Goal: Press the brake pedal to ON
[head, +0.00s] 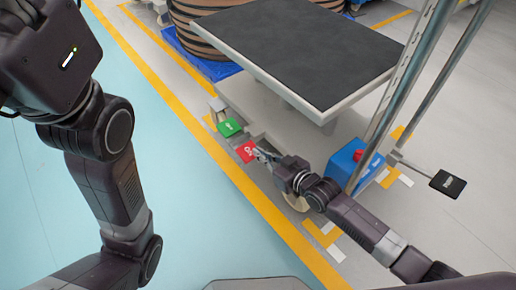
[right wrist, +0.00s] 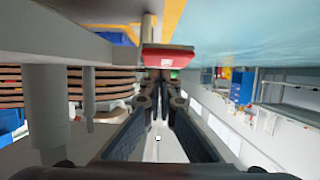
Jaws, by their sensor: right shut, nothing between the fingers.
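The red brake pedal (head: 245,151), with white lettering that looks like ON, sits low at the front of the cart-like station. A green pedal (head: 229,127) is just beyond it. My right gripper (head: 262,154) is shut and empty, its fingertips close beside the red pedal's right edge; I cannot tell if they touch. In the right wrist view the red pedal (right wrist: 168,57) is just above the fingertips (right wrist: 158,78), with a bit of the green pedal (right wrist: 174,74) behind. My left arm is in the head view, but its gripper is not.
A dark-topped platform (head: 300,45) overhangs beyond the pedals. A blue box with a red button (head: 345,160) and metal posts (head: 400,85) stand to the right, with a small black sign (head: 447,184). A yellow floor line (head: 190,115) runs alongside; the teal floor (head: 175,190) is clear.

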